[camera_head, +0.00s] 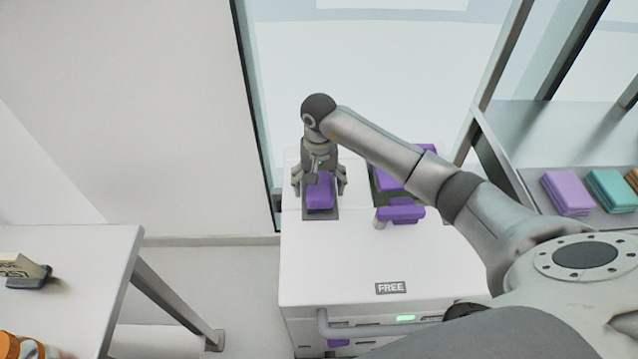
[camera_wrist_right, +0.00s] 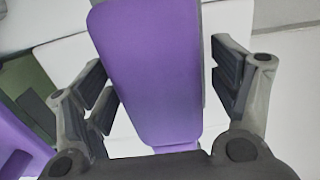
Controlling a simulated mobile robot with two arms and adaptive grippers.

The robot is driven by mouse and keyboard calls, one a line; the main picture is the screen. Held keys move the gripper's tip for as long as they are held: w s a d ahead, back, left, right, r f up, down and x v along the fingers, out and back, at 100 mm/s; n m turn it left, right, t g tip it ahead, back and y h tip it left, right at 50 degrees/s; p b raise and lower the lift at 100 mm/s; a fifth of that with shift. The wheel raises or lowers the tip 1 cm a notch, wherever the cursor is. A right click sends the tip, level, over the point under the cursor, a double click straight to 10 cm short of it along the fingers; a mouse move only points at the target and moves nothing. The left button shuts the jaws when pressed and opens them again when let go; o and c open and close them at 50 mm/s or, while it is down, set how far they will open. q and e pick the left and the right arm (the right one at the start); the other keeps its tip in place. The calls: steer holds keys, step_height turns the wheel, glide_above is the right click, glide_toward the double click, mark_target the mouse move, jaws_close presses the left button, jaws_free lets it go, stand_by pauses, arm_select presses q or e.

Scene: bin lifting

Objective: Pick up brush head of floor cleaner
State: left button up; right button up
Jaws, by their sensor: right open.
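A purple block-shaped part (camera_head: 319,191), which looks like the brush head, sits on a dark grey base on top of a white cabinet-like machine (camera_head: 330,265). My right gripper (camera_head: 320,186) is above it with its fingers spread on either side. In the right wrist view, the purple part (camera_wrist_right: 150,70) lies between the open fingers (camera_wrist_right: 160,95). Gaps show between it and the finger pads, so it is not gripped. My left gripper is in neither view.
More purple parts (camera_head: 401,214) stand to the right on the machine, partly behind my right arm. A shelf at right holds folded purple (camera_head: 568,192) and teal (camera_head: 611,189) cloths. A white table (camera_head: 75,260) is at left.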

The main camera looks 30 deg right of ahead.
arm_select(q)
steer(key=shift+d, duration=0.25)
arm_select(e)
steer(key=shift+f, duration=0.1)
steer(key=shift+c, duration=0.5)
steer(key=c, duration=1.1)
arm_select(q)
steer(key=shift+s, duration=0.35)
arm_select(e)
steer(key=shift+c, duration=0.3)
